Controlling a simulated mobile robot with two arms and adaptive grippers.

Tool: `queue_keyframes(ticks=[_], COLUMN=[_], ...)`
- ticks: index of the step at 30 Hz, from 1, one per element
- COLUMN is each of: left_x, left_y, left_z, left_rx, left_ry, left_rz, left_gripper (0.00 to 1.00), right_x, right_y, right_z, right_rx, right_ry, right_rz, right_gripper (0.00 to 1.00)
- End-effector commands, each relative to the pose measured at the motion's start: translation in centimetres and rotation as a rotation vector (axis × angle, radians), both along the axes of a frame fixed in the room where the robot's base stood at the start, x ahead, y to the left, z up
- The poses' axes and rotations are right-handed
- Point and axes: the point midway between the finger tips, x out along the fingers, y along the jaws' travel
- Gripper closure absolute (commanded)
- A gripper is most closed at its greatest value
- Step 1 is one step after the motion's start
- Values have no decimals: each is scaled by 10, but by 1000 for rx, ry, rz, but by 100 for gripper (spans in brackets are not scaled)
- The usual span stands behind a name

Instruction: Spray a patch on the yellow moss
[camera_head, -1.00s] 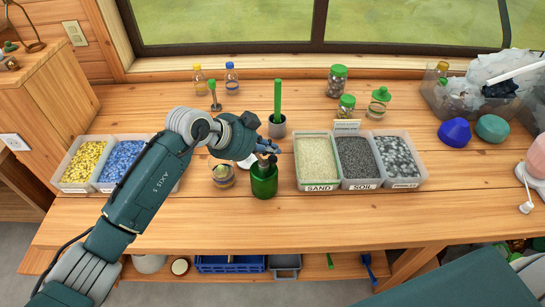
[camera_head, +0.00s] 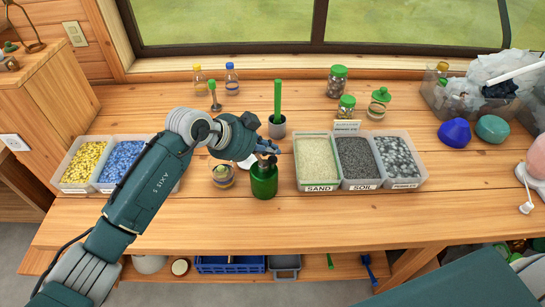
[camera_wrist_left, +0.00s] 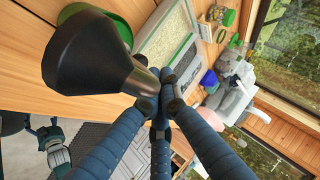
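A dark green bottle (camera_head: 264,183) with a black top stands upright on the bench. My left gripper (camera_head: 266,158) is at its top, with its blue fingers closed around the black part. In the left wrist view, the flared black top (camera_wrist_left: 90,55) fills the upper left, and the fingers (camera_wrist_left: 158,103) meet at its narrow end.
A glass jar (camera_head: 222,177) stands just left of the bottle. Sand (camera_head: 319,188), soil (camera_head: 361,184) and pebble (camera_head: 404,183) trays stand close on the right. The bench front is clear.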

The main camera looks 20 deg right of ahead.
Motion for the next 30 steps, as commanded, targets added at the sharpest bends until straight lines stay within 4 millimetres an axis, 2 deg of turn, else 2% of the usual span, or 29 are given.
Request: queue_keyframes(ticks=[8, 30], left_x=[-1, 0], left_y=[0, 0], left_z=[-9, -14], left_rx=[1, 0], left_ry=[2, 1], left_rz=[0, 0], left_gripper=[100, 100], right_x=[0, 0], right_y=[-2, -1], right_z=[0, -2], right_rx=[-2, -1], right_ry=[0, 0], right_rz=[1, 1], right_gripper=[5, 5])
